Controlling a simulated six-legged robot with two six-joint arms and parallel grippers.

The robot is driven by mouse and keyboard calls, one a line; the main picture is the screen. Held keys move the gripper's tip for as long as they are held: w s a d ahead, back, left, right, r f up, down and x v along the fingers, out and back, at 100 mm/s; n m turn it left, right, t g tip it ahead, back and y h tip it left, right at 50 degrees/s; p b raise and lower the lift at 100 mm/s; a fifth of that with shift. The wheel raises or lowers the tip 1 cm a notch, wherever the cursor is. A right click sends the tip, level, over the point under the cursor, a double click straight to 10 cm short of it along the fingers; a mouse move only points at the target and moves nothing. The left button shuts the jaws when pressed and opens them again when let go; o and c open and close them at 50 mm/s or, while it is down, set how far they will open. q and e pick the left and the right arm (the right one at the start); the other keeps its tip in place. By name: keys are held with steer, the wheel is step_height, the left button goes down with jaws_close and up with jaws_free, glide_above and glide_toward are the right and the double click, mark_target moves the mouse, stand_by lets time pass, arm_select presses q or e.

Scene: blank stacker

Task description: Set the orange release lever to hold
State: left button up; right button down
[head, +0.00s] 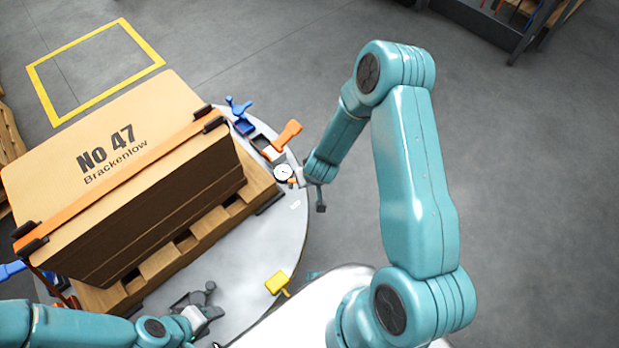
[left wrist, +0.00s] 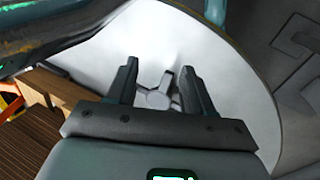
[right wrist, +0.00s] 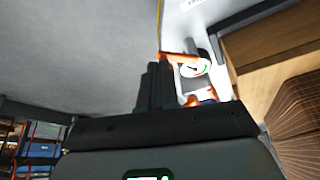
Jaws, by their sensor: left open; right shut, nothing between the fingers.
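The orange release lever (head: 288,135) stands up from the far right rim of the round grey table in the head view, just beyond a white dial. Orange parts (right wrist: 180,58) also show beside the dial in the right wrist view; I cannot tell which belongs to the lever. My right gripper (right wrist: 158,68) is shut and empty, its tips close to these orange parts; contact is unclear. In the head view my right wrist is beside the dial. My left gripper (left wrist: 159,68) is open over the near part of the table, with a grey spoked knob (left wrist: 156,97) between its fingers in view.
A carton stack (head: 120,165) marked No 47 sits strapped on a wooden pallet (head: 205,232). The white dial (head: 283,172), a blue lever (head: 240,108) and a yellow lever (head: 277,283) stand along the table rim.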

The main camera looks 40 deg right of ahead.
arm_select(q)
steer(key=shift+r+p, duration=0.35)
arm_select(e)
steer(key=shift+w+d+n+y, duration=0.3)
steer(key=shift+d+n, duration=0.1)
steer(key=shift+n, duration=0.4)
steer(key=shift+w+d+n+y, duration=0.25)
steer(key=shift+d+n+y, duration=0.1)
steer(key=shift+n, duration=0.45)
stand_by(1.6)
arm_select(q)
steer(key=shift+w+r, duration=0.15)
arm_select(e)
steer(key=shift+w+d+n+y, duration=0.4)
steer(key=shift+w+n, duration=0.1)
steer(key=shift+n, duration=0.6)
stand_by(2.0)
